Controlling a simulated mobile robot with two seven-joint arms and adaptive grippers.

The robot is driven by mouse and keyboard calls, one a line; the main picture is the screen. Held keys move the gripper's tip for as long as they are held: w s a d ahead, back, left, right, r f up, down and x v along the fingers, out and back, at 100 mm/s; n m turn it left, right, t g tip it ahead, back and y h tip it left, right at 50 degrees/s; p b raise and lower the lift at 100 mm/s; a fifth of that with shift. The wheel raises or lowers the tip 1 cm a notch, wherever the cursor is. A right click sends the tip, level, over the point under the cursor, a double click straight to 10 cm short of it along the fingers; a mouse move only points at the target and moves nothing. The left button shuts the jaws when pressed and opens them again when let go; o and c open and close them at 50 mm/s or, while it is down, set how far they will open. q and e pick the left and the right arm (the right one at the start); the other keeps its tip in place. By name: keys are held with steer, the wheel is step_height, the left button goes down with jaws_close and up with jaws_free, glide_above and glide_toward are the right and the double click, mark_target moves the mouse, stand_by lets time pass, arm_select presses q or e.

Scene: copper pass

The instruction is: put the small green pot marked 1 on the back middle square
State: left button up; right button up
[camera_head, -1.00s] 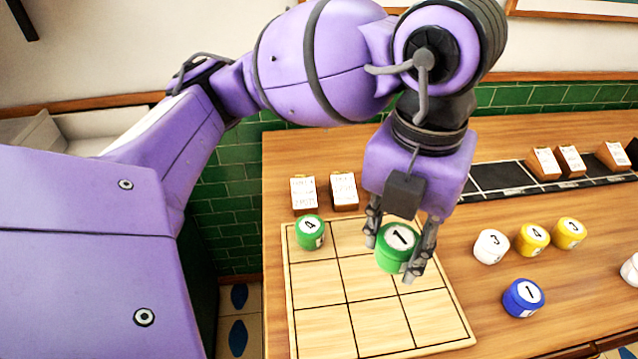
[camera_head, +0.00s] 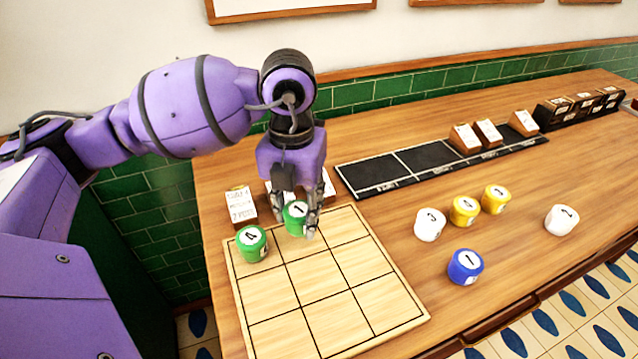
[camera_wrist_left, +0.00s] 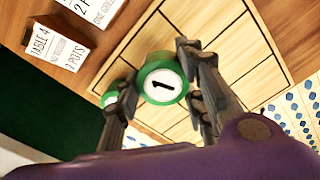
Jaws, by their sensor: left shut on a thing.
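The small green pot marked 1 (camera_head: 296,217) is held between the fingers of my left gripper (camera_head: 298,222), at the back middle square of the wooden grid board (camera_head: 335,305). I cannot tell whether its base touches the board. In the left wrist view the pot (camera_wrist_left: 163,82) shows its white lid with the 1, between the two fingers of the gripper (camera_wrist_left: 160,88). A green pot marked 4 (camera_head: 252,243) stands on the back left square, close beside it. My right gripper is not in view.
Cards on wooden stands (camera_head: 241,205) stand behind the board, partly hidden by my gripper. A black strip (camera_head: 420,165) runs along the back. White (camera_head: 429,225), yellow (camera_head: 464,210) and blue (camera_head: 465,266) pots stand to the right. The board's middle and front rows are bare.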

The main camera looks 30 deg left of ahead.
mark_target(297, 223)
arm_select(q)
steer(key=shift+w+a+f, duration=0.1)
steer(key=shift+a+f, duration=0.05)
steer(key=shift+f, duration=0.8)
steer(key=shift+w+a+f, duration=0.1)
steer(key=shift+f, duration=0.85)
steer(key=shift+f, duration=0.2)
steer(key=o, duration=1.3)
steer(key=shift+c, duration=0.2)
steer(key=shift+r, duration=0.1)
step_height(297, 223, up, 12)
steer(key=shift+r, duration=0.15)
